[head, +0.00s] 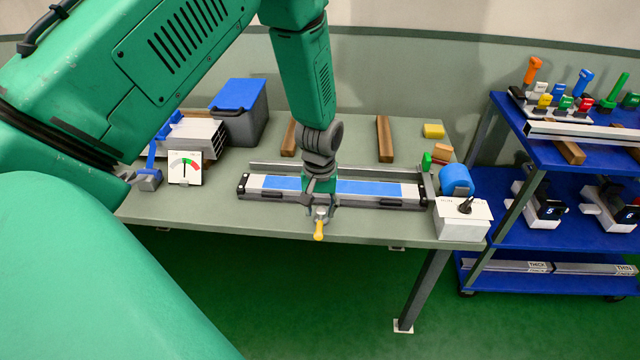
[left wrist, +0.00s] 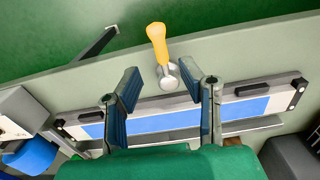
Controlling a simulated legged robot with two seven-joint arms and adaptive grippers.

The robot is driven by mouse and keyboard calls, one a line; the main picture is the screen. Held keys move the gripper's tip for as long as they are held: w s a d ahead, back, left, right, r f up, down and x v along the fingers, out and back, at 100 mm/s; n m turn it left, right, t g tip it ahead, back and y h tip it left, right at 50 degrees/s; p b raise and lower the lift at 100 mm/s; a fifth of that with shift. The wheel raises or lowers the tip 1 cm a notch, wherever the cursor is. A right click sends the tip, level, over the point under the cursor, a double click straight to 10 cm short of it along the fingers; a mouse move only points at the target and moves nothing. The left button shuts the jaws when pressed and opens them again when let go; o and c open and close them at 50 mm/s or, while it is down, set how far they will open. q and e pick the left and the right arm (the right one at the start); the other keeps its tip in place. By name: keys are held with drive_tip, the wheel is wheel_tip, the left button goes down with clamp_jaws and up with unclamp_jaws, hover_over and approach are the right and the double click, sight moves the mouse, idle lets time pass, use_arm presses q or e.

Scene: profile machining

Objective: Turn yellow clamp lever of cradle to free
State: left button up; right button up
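The yellow clamp lever (head: 319,230) sticks out from the front edge of the cradle (head: 270,194), over the table's front edge. In the left wrist view the lever (left wrist: 157,42) points up in the picture from a round metal pivot. The cradle holds a long profile with a blue top face (head: 355,187). My left gripper (head: 320,208) is above the cradle's front side at the lever's pivot. In the left wrist view its two fingers (left wrist: 158,88) are spread apart on either side of the pivot, with nothing gripped. My right gripper is not seen.
A white switch box (head: 462,220) and a blue roll (head: 456,180) stand right of the cradle. A blue shelf cart (head: 560,165) stands right of the table.

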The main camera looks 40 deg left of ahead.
sight(319, 225)
use_arm(q)
drive_tip(key=r, duration=0.5)
drive_tip(key=shift+a+r, duration=0.35)
drive_tip(key=shift+a, duration=0.05)
drive_tip(key=shift+d, duration=0.15)
drive_tip(key=s+d+f+m+b, duration=0.3)
drive_tip(key=s+f+b, duration=0.3)
drive_tip(key=s+f, duration=0.6)
drive_tip(key=s+d+f+m+b, duration=0.4)
drive_tip(key=s+d+f+b, duration=0.2)
drive_tip(key=s+f, duration=0.7)
drive_tip(key=shift+s+d+f+t, duration=0.15)
drive_tip(key=shift+s+f+t, duration=0.15)
drive_tip(key=shift+f, duration=0.05)
